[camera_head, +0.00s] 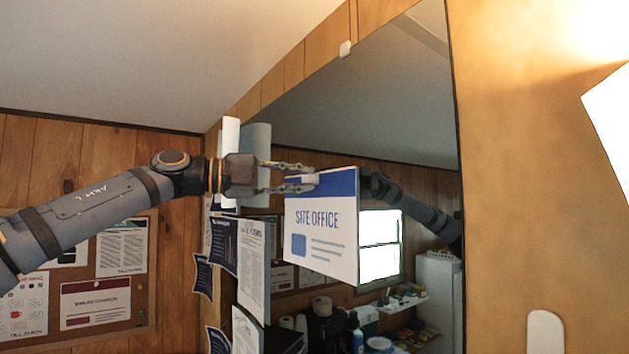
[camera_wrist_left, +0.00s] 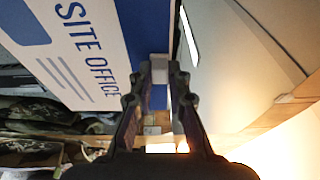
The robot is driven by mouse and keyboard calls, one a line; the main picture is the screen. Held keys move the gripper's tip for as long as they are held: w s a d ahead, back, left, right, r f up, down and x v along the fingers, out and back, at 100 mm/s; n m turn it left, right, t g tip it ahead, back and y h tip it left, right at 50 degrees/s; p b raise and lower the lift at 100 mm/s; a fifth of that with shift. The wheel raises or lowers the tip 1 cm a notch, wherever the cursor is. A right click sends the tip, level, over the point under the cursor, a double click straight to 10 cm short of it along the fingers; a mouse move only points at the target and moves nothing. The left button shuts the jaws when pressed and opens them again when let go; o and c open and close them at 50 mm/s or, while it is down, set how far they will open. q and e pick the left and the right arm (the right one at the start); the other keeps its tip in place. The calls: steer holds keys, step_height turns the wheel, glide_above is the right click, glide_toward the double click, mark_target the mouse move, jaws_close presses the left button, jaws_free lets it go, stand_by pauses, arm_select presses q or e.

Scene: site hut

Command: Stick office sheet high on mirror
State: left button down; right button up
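The office sheet (camera_head: 321,237) is a white page with a blue top band and the words SITE OFFICE. It hangs upright in front of the mirror (camera_head: 375,108). My left gripper (camera_head: 303,179) is shut on a small pale tab at the sheet's top edge. In the left wrist view the fingers (camera_wrist_left: 160,68) close on this tab, with the sheet (camera_wrist_left: 85,50) beside them. I cannot tell whether the sheet touches the glass. My right gripper is not in view.
Several other sheets (camera_head: 254,262) hang at the mirror's left side. A pinboard (camera_head: 145,250) with papers is on the wooden wall at left. The mirror reflects my arm, a window and shelves. The mirror's upper part is bare.

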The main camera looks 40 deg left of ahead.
arm_select(q)
steer(key=c, duration=1.5)
jaws_free()
steer(key=shift+c, duration=0.2)
steer(key=o, duration=0.3)
steer(key=shift+w, duration=0.2)
steer(key=shift+o, duration=0.2)
steer(key=shift+s, duration=0.15)
steer(key=shift+s+a, duration=0.15)
steer(key=shift+s, duration=0.15)
steer(key=v, duration=0.6)
steer(key=shift+s+a, duration=0.2)
steer(key=shift+d, duration=0.1)
